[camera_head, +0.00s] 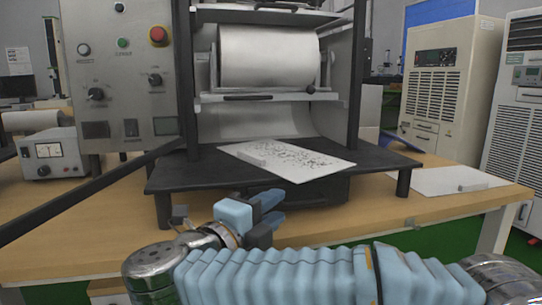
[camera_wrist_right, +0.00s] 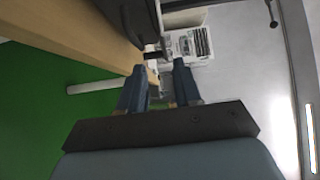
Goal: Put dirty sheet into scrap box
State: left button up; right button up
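The dirty sheet (camera_head: 300,160), white with black scribbled marks, lies on the black platform (camera_head: 190,173) of the machine in the head view. Its right corner reaches toward the platform's front right edge. My right gripper (camera_head: 274,207) is in front of the platform and below the sheet, apart from it. Its two blue fingers stand apart with nothing between them, as the right wrist view (camera_wrist_right: 159,72) also shows. My left gripper is not in view. I cannot make out a scrap box for certain.
A plain white sheet (camera_head: 435,180) with a small grey block (camera_head: 473,186) lies on the wooden table (camera_head: 400,211) at the right. A control panel (camera_head: 120,75) and a small meter box (camera_head: 50,153) stand at the left. The machine's roller (camera_head: 268,56) is above the platform.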

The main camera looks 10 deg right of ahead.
aim_at(308, 180)
jog(key=x, duration=0.8)
jog(key=shift+w+d+r, duration=0.1)
jog(key=shift+w+d, duration=0.15)
jog(key=x, duration=0.5)
jog(key=shift+w+r, duration=0.15)
jog(key=shift+w, duration=0.05)
jog(key=shift+c, duration=0.5)
grip_shut()
